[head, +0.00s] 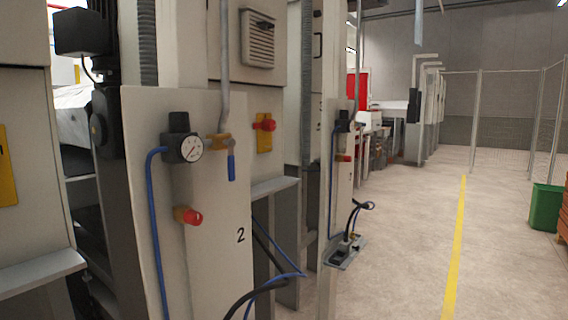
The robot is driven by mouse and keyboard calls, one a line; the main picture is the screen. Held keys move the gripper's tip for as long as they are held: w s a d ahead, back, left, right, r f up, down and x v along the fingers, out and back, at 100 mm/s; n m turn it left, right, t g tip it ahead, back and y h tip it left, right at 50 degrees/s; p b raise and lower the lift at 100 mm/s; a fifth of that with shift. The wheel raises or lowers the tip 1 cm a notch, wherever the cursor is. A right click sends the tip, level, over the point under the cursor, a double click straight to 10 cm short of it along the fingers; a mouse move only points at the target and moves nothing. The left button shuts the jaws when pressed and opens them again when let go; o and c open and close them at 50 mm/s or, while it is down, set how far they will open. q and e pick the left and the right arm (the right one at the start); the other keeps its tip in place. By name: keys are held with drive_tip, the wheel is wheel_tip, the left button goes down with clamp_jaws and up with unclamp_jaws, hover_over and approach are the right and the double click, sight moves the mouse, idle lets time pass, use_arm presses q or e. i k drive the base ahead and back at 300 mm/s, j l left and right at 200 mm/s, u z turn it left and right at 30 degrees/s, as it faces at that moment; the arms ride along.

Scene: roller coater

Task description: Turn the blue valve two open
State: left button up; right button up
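The blue valve handle (231,167) at station two hangs straight down from a brass valve body (219,141) on a grey pipe. It is on the beige panel (222,215) marked "2", left of the picture's middle. A round pressure gauge (190,149) on a black regulator sits just left of the valve. Neither of my grippers is in view, and nothing touches the handle.
A red knob (192,217) sticks out below the gauge. A blue hose (155,230) runs down the panel. Cables loop low at the front. A grey ledge (40,271) juts out at left. Open floor (405,240) with a yellow line (456,245) lies right; a green bin (545,207) stands far right.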

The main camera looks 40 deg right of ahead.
sight(230, 142)
drive_tip(key=z, duration=0.75)
